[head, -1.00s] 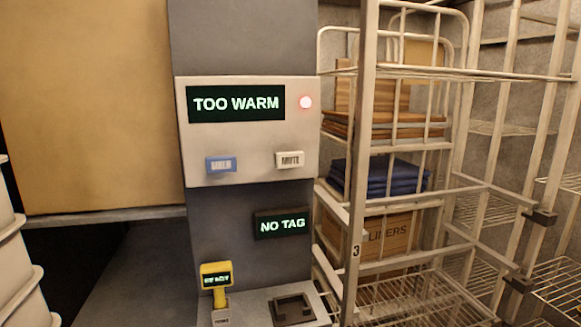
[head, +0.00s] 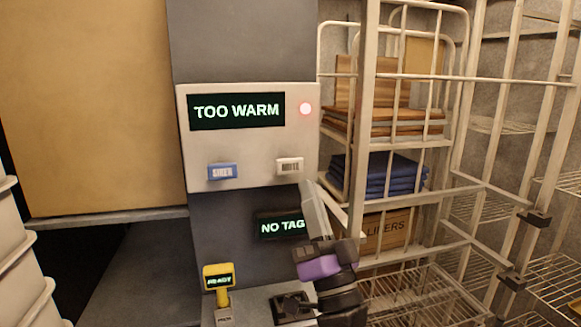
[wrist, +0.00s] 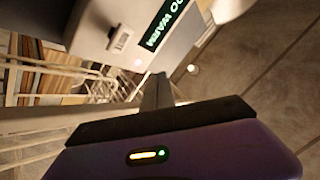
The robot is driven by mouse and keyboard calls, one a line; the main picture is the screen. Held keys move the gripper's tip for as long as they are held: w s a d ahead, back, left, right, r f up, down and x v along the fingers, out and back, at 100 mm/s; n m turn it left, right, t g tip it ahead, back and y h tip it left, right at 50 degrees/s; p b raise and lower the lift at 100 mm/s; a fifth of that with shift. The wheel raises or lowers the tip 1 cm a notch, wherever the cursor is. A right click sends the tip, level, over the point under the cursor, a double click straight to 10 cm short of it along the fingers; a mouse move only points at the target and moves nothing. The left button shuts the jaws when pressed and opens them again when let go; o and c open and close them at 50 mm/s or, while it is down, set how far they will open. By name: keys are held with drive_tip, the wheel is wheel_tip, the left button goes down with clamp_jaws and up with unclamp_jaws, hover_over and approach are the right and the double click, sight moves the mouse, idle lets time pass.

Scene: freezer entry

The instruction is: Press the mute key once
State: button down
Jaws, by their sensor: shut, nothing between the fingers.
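The white mute key (head: 289,165) is at the lower right of a pale panel (head: 246,142) on the grey column.
A blue key (head: 222,171) sits left of the mute key. Below are a "NO TAG" display (head: 280,226), partly behind my gripper, a yellow handheld device (head: 218,279) and a dark cradle (head: 291,307). A wire cage trolley (head: 365,130) with boxes and blue cloths stands close on the right.

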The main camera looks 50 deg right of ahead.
sight(290, 159)
drive_tip(key=w+d+b, duration=0.3)
drive_tip(key=w+d, duration=0.2)
drive_tip(key=w, duration=0.2)
drive_tip(key=shift+w+b, duration=0.15)
drive_tip(key=shift+b, duration=0.25)
drive_tip(key=shift+w, duration=0.15)
idle(1.9)
drive_tip(key=shift+w+d, duration=0.15)
drive_tip(key=shift+w, duration=0.05)
drive_tip(key=shift+w+d+b, duration=0.3)
drive_tip(key=shift+w+b, duration=0.1)
drive_tip(key=shift+b, duration=0.15)
idle(0.8)
drive_tip(key=shift+s+a, duration=0.1)
drive_tip(key=shift+s, duration=0.05)
drive_tip(key=shift+s+a+p, duration=0.4)
drive_tip(key=shift+s+p, duration=0.05)
drive_tip(key=shift+s, duration=0.15)
drive_tip(key=shift+s, duration=0.1)
